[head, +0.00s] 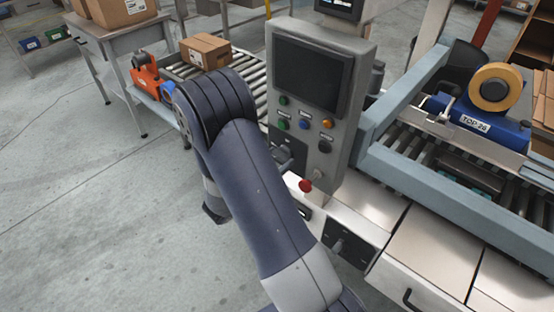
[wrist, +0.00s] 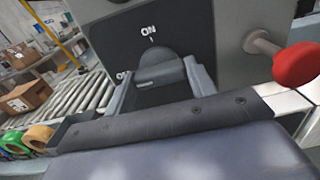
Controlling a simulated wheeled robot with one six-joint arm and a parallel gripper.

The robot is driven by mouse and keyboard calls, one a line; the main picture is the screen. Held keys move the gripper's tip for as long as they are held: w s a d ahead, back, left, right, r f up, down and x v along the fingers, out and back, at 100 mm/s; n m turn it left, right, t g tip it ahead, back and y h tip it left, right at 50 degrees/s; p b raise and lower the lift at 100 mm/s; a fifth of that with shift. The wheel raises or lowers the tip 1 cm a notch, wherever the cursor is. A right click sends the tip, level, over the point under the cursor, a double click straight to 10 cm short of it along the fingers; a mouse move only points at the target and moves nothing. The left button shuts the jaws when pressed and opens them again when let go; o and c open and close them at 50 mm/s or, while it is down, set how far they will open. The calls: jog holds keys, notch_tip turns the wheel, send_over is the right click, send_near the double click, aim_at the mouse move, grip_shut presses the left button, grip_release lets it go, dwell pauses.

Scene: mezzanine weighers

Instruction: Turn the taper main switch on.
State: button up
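The main switch is a dark rotary knob (wrist: 158,62) on a black plate (wrist: 112,38), seen close up in the wrist view. "ON" is printed above the knob. A second label at its left is partly covered, with only its first letters showing. My gripper (wrist: 162,72) has its two fingers apart, one on each side of the knob. The right finger is close against the knob; contact is unclear. A gap shows at the left finger. The knob's pointing direction is hard to read. In the head view my arm hides most of the gripper and switch.
A red mushroom button (wrist: 297,65) sticks out right of the switch; it also shows in the head view (head: 305,186). The grey control panel (head: 349,60) rises above. Another black rotary switch (head: 338,245) is lower on the cabinet. A roller conveyor (wrist: 85,92) runs behind.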

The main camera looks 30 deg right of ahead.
jog(key=c, duration=0.4)
jog(key=shift+c, duration=0.2)
jog(key=shift+f+m+b, duration=0.15)
jog(key=shift+m+b, duration=0.15)
jog(key=shift+b, duration=0.25)
jog(key=m+b, duration=1.7)
jog(key=b, duration=0.9)
jog(key=shift+m, duration=0.3)
jog(key=o, duration=1)
